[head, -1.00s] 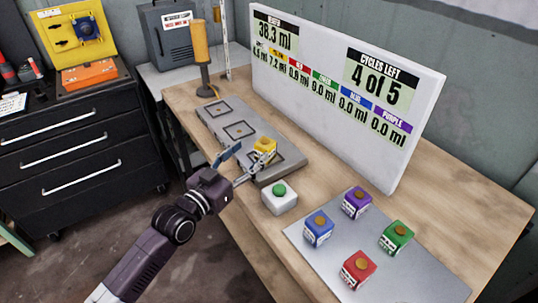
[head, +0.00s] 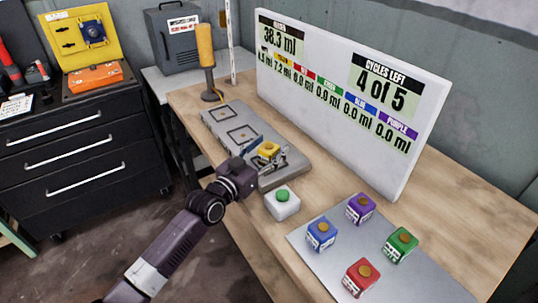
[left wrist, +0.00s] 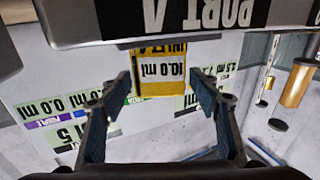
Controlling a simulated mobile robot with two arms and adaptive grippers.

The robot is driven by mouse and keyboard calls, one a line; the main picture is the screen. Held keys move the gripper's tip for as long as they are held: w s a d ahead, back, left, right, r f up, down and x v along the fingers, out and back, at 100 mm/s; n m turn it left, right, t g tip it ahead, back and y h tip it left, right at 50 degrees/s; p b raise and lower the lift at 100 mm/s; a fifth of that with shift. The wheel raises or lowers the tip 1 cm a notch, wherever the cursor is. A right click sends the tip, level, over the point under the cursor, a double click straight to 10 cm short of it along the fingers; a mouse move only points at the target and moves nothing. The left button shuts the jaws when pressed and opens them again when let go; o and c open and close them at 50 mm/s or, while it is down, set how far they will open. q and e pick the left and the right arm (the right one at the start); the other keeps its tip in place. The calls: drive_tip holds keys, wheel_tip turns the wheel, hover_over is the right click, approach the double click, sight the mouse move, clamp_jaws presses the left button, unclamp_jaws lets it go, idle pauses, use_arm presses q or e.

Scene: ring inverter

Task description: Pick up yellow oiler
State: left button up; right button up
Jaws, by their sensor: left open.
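The yellow oiler (head: 268,148) is a small yellow block with a brown round top, upright on the near end of the grey fixture plate (head: 288,172). In the left wrist view the oiler (left wrist: 160,70) carries a white "10.0 ml" label and appears upside down. My left gripper (head: 265,155) is open and reaches to the oiler from the left. In the left wrist view my left gripper's fingers (left wrist: 161,84) stand on either side of the oiler's outline, with gaps. I cannot tell how deep the oiler sits between them. My right gripper is not in view.
A white box with a green button (head: 282,203) stands just right of my left gripper. Blue (head: 321,235), purple (head: 360,208), green (head: 401,245) and red (head: 361,277) oilers stand on a grey mat. A white display board (head: 340,105) is behind; an orange-topped cylinder (head: 205,50) stands at the far end.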

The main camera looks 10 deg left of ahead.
use_arm(q)
drive_tip(key=shift+c, duration=0.6)
drive_tip(key=c, duration=1.2)
drive_tip(key=shift+r, duration=0.1)
